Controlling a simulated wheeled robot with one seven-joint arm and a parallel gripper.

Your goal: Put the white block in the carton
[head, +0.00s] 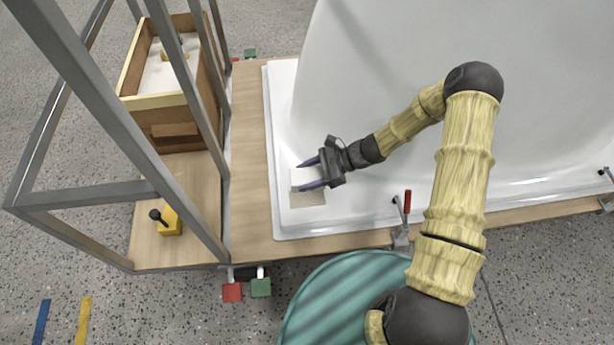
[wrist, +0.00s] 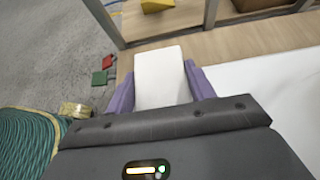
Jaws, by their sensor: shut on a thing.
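The white block (head: 301,179) is between the purple fingers of my gripper (head: 309,175), over the white tub shell's flat rim (head: 283,105) at its left end. The wrist view shows the block (wrist: 162,78) with a finger on each side, so my gripper (wrist: 161,88) is shut on it. A beige patch (head: 308,199) lies just below the block; I cannot tell whether the block touches the shell. An open brown box (head: 182,130) with a pale rim, likely the carton, stands at the upper left, apart from my gripper. It holds something white and a small yellow thing.
Grey metal posts (head: 95,85) of a frame stand between my gripper and the box. A yellow block with a black knob (head: 170,221) sits on the wooden bench (head: 250,180). A red-handled clamp (head: 405,215) stands at the shell's front edge. The bench strip left of the shell is clear.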

